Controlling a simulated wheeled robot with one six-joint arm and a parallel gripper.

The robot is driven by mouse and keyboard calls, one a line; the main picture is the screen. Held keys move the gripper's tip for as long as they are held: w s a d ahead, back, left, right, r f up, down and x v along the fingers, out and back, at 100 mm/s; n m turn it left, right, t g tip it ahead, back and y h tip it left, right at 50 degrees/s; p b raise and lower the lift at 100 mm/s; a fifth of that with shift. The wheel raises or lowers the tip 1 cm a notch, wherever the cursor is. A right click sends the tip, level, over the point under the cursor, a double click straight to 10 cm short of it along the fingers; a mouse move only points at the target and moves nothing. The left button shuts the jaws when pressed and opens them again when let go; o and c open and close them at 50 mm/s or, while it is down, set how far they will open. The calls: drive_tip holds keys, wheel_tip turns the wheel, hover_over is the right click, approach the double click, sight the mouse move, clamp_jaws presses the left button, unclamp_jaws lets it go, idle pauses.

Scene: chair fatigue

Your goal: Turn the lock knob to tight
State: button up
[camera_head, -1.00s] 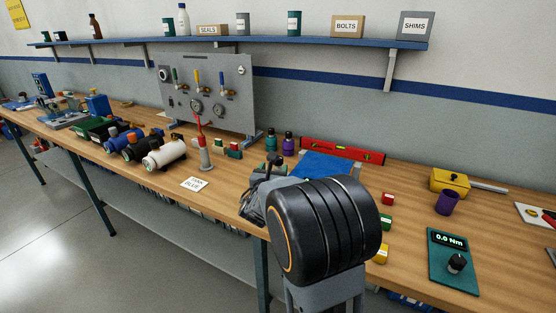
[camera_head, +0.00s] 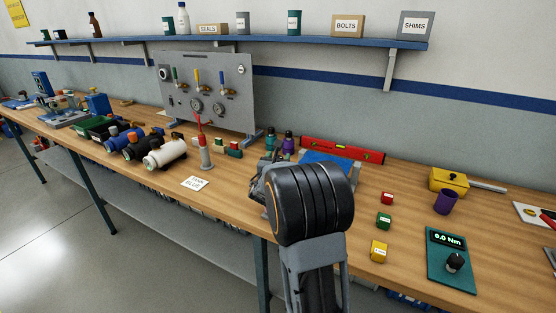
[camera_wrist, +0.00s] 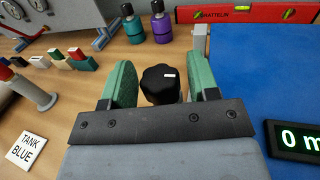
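A black lobed knob with a small white mark (camera_wrist: 161,84) stands between the two green-padded fingers of my gripper (camera_wrist: 163,68) in the wrist view. The fingers are apart, one on each side of the knob, with what looks like a thin gap at each side; I cannot tell whether either pad touches it. The knob's base is hidden by the gripper body. In the head view my own arm covers this spot and most of my gripper (camera_head: 262,185). Another black knob (camera_head: 455,262) sits on a teal tester reading 0.0 Nm at the right.
A blue plate (camera_wrist: 262,62) and a dark display (camera_wrist: 298,140) lie right of my gripper. Teal (camera_wrist: 132,24) and purple (camera_wrist: 161,23) bottles and a red level (camera_head: 342,150) stand behind. A red-topped post (camera_wrist: 32,92) and a TANK BLUE card (camera_wrist: 26,152) are left.

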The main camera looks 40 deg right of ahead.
drive_tip(key=c, duration=0.7)
drive_tip(key=shift+c, duration=0.2)
drive_tip(key=m+g+h+p, duration=0.1)
drive_tip(key=m+g+h, duration=0.2)
drive_tip(key=g, duration=0.1)
drive_tip(key=shift+m+g, duration=0.4)
drive_tip(key=m+g+h+p, duration=0.1)
drive_tip(key=g, duration=0.1)
drive_tip(key=m+g+p, duration=0.1)
drive_tip(key=m+g, duration=0.1)
drive_tip(key=g, duration=0.1)
drive_tip(key=shift+m+g+h, duration=0.3)
drive_tip(key=shift+h, duration=0.1)
drive_tip(key=m+g+p, duration=0.1)
drive_tip(key=m+g, duration=0.1)
drive_tip(key=g, duration=0.1)
drive_tip(key=m+g+p, duration=0.1)
drive_tip(key=g, duration=0.1)
drive_tip(key=shift+r+m+g, duration=0.1)
drive_tip(key=shift+m+g, duration=0.3)
drive_tip(key=shift+m+g+y+p, duration=0.8)
drive_tip(key=shift+m+g, duration=0.25)
drive_tip(key=shift+g, duration=0.45)
drive_tip(key=shift+m+g+y+p, duration=0.7)
drive_tip(key=shift+m+g+p, duration=0.3)
drive_tip(key=shift+g, duration=0.5)
drive_tip(key=shift+m+g, duration=0.25)
drive_tip(key=shift+g, duration=0.05)
